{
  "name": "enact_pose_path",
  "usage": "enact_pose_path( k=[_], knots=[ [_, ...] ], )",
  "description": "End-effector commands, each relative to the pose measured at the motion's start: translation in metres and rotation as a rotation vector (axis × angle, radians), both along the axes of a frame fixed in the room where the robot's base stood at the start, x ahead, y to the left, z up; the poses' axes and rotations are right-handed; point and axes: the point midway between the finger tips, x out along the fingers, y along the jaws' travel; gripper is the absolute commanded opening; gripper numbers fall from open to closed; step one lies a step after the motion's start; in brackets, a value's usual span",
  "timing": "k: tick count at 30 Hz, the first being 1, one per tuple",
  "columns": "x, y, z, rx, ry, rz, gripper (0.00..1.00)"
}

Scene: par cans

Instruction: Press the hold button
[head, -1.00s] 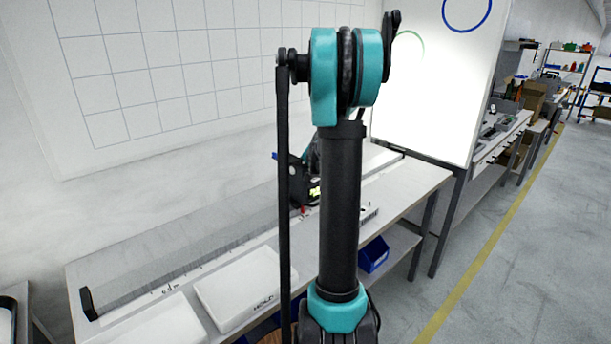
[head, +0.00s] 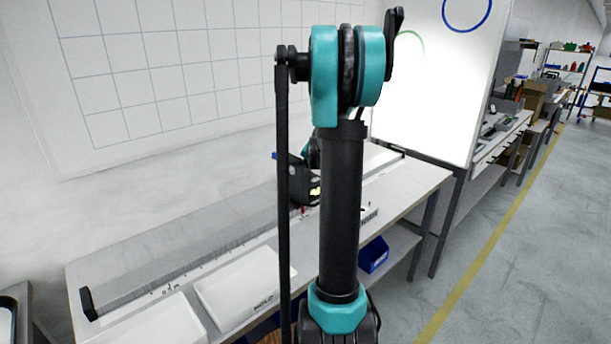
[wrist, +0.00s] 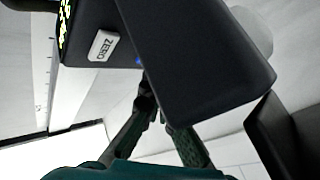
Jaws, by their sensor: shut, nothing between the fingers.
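In the wrist view my gripper (wrist: 149,84) is shut and empty, its dark fingers meeting beside a dark device housing (wrist: 195,55). I cannot tell whether the fingertips touch it. The housing carries a white button marked ZERO (wrist: 104,46) and a yellow-lit display (wrist: 65,25). A small blue patch (wrist: 138,60) shows beside the fingertips; I cannot tell what it is. I cannot make out a hold button on the device. In the head view the dark device with its yellow display (head: 314,191) is partly hidden by my arm, and my gripper cannot be made out.
A long grey bar (head: 190,246) runs along the bench. Another white label (head: 369,215) sits to the right. A blue bin (head: 373,254) is on the lower shelf. The floor at right is clear.

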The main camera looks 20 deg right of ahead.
Motion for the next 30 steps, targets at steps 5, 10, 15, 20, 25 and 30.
enact_pose_path(
  k=[5, 10, 15, 20, 25, 30],
  knots=[
    [0.000, 0.000, 0.009, 0.000, 0.000, 0.000, 0.00],
    [0.000, 0.000, 0.025, 0.000, 0.000, 0.000, 0.00],
    [0.000, 0.000, 0.040, 0.000, 0.000, 0.000, 0.00],
    [0.000, 0.000, 0.049, 0.000, 0.000, 0.000, 0.00],
    [0.000, 0.000, 0.050, 0.000, 0.000, 0.000, 0.00],
    [0.000, 0.000, 0.050, 0.000, 0.000, 0.000, 0.00]
  ],
)
